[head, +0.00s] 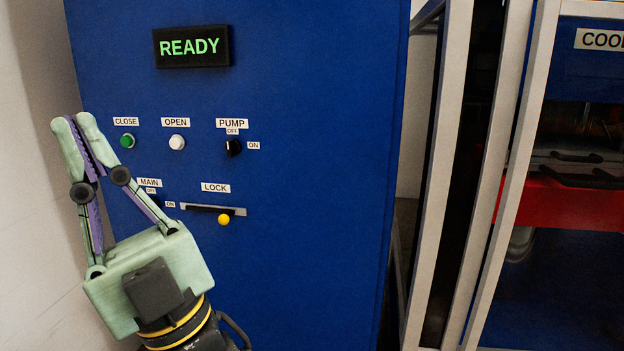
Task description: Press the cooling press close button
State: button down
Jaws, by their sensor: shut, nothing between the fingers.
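The green CLOSE button (127,141) is on the blue control cabinet (310,180), under its CLOSE label (126,121). It shows clear of my arm. My gripper (76,119) is shut and empty, with its fingers pointing up. In the picture its tips are left of the button, at about the height of the CLOSE label. I cannot tell how far the tips are from the panel. The black display (192,47) above reads READY in green.
A white OPEN button (177,142) and a black PUMP knob (233,147) are right of CLOSE. Below are the MAIN switch, partly hidden by my gripper, and the LOCK slot with its yellow knob (223,219). A pale wall (30,220) is at left; a framed machine (560,270) is at right.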

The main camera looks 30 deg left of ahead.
aim_at(126, 142)
jog(key=u, duration=1.25)
